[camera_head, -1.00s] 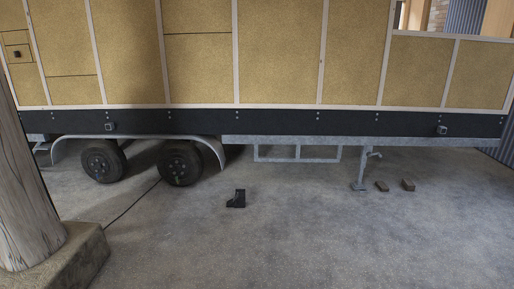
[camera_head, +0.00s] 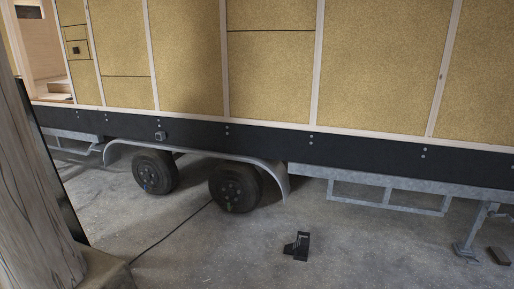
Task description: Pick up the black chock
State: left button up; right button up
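The black chock (camera_head: 297,246) lies on the concrete floor in the lower middle of the head view. It is a small dark wedge shape with a taller right side. It is in front of and to the right of the trailer's right wheel (camera_head: 235,187), apart from it. Neither of my grippers shows in this view.
The trailer (camera_head: 270,140) spans the back, with a second wheel (camera_head: 155,172) at left. A wooden post (camera_head: 35,190) on a concrete footing (camera_head: 108,272) stands close at left. A support leg (camera_head: 474,232) and a block (camera_head: 499,256) are at right. A cable (camera_head: 172,233) crosses the floor.

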aim_at(300, 249)
jog(key=i+u, duration=0.4)
jog(key=i, duration=1.65)
